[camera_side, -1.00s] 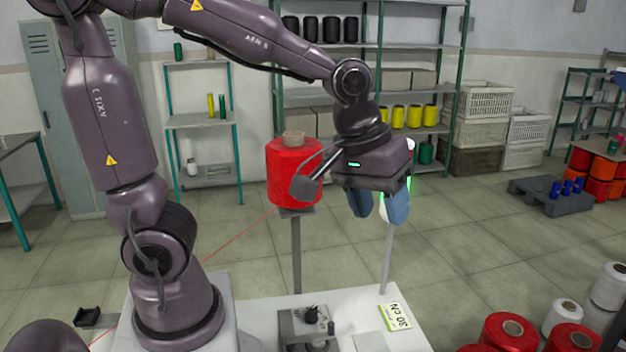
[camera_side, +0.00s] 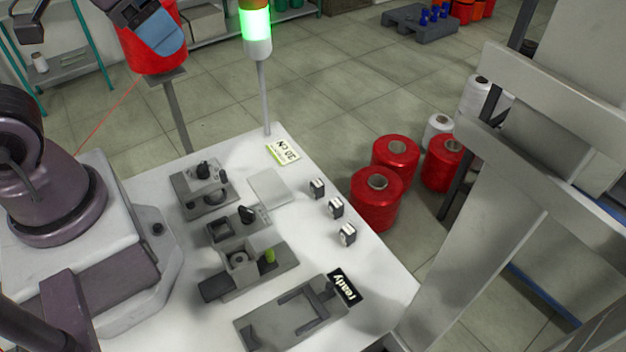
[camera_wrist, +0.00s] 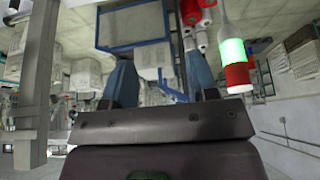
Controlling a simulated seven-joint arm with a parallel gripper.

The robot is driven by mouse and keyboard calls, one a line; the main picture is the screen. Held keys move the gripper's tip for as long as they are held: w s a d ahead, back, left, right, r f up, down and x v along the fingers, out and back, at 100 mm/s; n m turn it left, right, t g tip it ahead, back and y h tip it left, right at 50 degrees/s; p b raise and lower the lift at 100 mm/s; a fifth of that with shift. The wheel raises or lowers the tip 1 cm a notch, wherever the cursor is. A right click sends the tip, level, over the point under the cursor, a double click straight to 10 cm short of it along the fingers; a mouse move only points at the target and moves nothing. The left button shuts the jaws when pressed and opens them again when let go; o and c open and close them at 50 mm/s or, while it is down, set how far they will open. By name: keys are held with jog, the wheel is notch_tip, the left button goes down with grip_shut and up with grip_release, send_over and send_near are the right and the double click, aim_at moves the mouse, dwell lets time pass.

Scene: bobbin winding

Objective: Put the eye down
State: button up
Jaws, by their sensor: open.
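I cannot make out the eye for certain in either view. My gripper (camera_side: 158,40) is at the top left of the side view, high above the table, with a blue finger in front of the red thread spool (camera_side: 148,66). In the wrist view my gripper (camera_wrist: 160,72) has its two blue fingers wide apart, with nothing between them. On the white table (camera_side: 140,205) stand a grey unit with a black knob (camera_side: 203,173), a second knobbed unit (camera_side: 240,220) and a block with a green piece (camera_side: 269,255). A red thread runs down left from the spool.
A signal lamp (camera_side: 257,30) glows green on a pole at the table's back. Three small blocks (camera_side: 336,207) line the right side. A grey tray (camera_side: 300,312) by a "ready" label (camera_side: 345,286) is at the front. Red spools (camera_side: 376,198) stand beyond the table.

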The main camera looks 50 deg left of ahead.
jog(key=w+d+f+m+g+y, duration=0.2)
jog(key=w+d+f+m+g, duration=0.35)
jog(key=w+f, duration=0.4)
jog(key=m+y, duration=0.3)
jog(key=m, duration=1)
send_near(318, 183)
jog(key=shift+t, duration=0.35)
jog(key=x, duration=0.5)
jog(key=shift+f, duration=0.15)
jog(key=x, duration=0.5)
jog(key=shift+s+f, duration=0.1)
jog(key=shift+s, duration=0.25)
jog(key=shift+h, duration=0.3)
grip_shut()
